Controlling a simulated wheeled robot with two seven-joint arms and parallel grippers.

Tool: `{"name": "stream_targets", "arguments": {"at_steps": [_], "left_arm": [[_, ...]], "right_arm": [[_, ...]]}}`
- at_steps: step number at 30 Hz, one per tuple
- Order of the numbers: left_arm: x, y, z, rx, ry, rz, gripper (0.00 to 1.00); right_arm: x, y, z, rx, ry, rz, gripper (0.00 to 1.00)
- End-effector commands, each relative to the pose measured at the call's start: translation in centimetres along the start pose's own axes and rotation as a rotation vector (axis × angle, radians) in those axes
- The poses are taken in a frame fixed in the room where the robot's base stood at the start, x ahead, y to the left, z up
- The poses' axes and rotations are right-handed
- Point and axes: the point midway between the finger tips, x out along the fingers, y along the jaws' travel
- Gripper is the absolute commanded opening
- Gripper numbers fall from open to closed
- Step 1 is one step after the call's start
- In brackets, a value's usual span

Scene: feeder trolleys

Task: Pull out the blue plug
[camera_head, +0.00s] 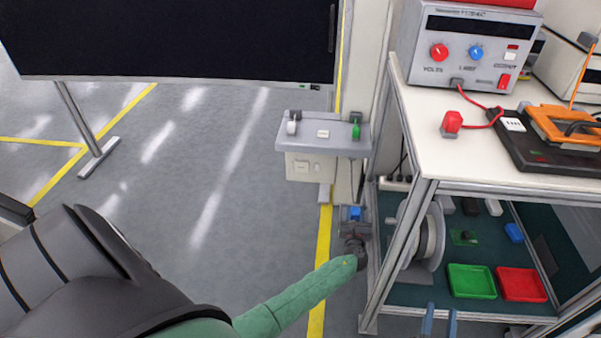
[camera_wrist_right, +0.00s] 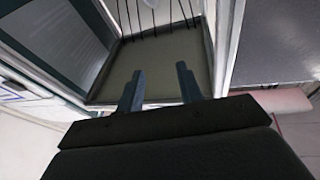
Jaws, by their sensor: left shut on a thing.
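The blue plug (camera_head: 354,213) shows as a small blue block below the right end of the grey socket box (camera_head: 305,167). My left gripper (camera_head: 354,226), dark and at the end of the green-sleeved arm, is shut on it from below. The plug's lower part is hidden by the gripper. It appears apart from the box's top face, which holds a white plug (camera_head: 292,127) and a green plug (camera_head: 356,131). My right gripper (camera_head: 439,322) is open and empty at the bottom edge; in the right wrist view its fingers (camera_wrist_right: 160,88) stand apart.
A bench (camera_head: 470,150) on the right carries a power supply (camera_head: 468,60) and a red plug (camera_head: 452,122). Its lower shelf holds a cable reel (camera_head: 430,240), a green tray (camera_head: 471,282) and a red tray (camera_head: 522,285). A dark screen (camera_head: 170,40) stands behind left. Floor between is clear.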

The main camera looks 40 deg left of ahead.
Motion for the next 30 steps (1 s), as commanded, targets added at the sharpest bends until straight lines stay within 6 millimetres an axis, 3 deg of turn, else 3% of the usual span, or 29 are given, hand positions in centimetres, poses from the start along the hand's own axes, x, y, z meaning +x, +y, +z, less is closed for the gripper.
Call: {"name": "stream_targets", "arguments": {"at_steps": [22,30], "left_arm": [[0.0,0.0,-0.9,0.000,0.000,0.000,0.00],[0.0,0.0,-1.0,0.000,0.000,0.000,0.00]], "right_arm": [[0.8,-0.3,-5.5,-0.013,0.171,-0.010,0.36],[1.2,-0.3,-6.1,-0.017,0.193,-0.012,0.36]]}}
